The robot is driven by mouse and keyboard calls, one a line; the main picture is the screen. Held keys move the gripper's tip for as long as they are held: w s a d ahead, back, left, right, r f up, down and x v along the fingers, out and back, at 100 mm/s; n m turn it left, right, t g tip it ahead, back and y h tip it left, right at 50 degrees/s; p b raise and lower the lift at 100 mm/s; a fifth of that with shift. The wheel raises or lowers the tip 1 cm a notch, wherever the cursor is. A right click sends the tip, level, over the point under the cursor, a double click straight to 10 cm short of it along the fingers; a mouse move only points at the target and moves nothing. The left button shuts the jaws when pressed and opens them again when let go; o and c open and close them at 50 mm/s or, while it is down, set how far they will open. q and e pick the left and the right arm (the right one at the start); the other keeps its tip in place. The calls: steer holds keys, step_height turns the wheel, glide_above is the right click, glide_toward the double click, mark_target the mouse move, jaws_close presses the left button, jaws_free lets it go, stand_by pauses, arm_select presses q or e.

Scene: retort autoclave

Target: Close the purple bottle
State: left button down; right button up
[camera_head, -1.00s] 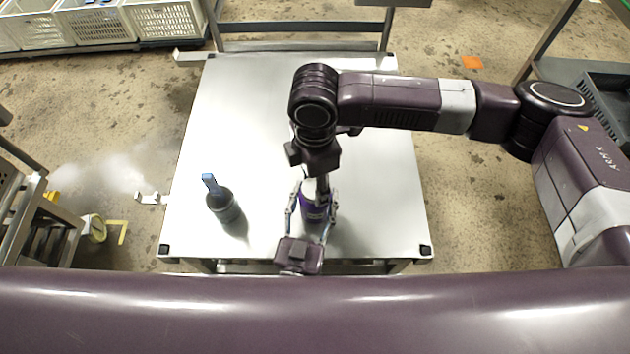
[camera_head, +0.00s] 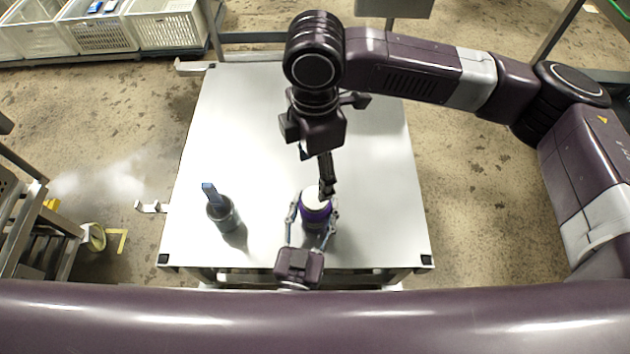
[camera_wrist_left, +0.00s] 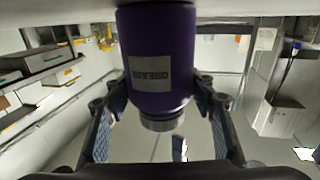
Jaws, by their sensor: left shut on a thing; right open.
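The purple bottle (camera_head: 317,217) stands near the front edge of the table. My left gripper (camera_head: 314,212) is shut on it from the near side, one finger on each flank. In the left wrist view the purple bottle (camera_wrist_left: 160,50) appears upside down, with a grey label and a grey cap-like end (camera_wrist_left: 162,121). In the head view its top (camera_head: 315,194) looks pale; I cannot tell how firmly any cap sits. My right gripper (camera_head: 327,182) is above the bottle top, pointing down; its fingers overlap the top's right side in the picture, and their opening is hard to see.
The table is otherwise clear. White crates (camera_head: 160,25) are at the back left, and a metal rack (camera_head: 50,215) is at the left.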

steer(key=shift+r, duration=1.4)
arm_select(q)
steer(key=c, duration=0.8)
jaws_free()
steer(key=v, duration=1.2)
